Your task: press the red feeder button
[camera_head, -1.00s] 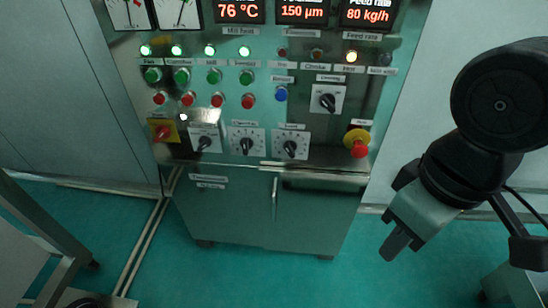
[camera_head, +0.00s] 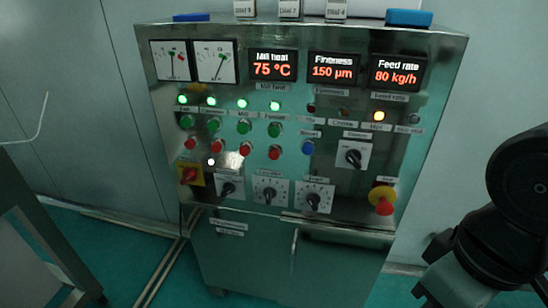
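The red feeder button (camera_head: 274,152) is the rightmost in the row of red buttons on the cabinet front. It sits just below the green feeder button (camera_head: 274,129), and the feeder lamp (camera_head: 275,106) above is lit green. Nothing touches or covers the red button. My gripper (camera_head: 450,288) is at the lower right, well to the right of and below the buttons. It is cut off by the bottom edge, so its fingertips are hidden.
A blue reset button (camera_head: 308,147) sits right of the red feeder button. Rotary switches (camera_head: 270,190) line the row below. A red emergency stop (camera_head: 383,201) on a yellow base juts out at the right, nearer my arm. A metal frame (camera_head: 40,240) stands at left.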

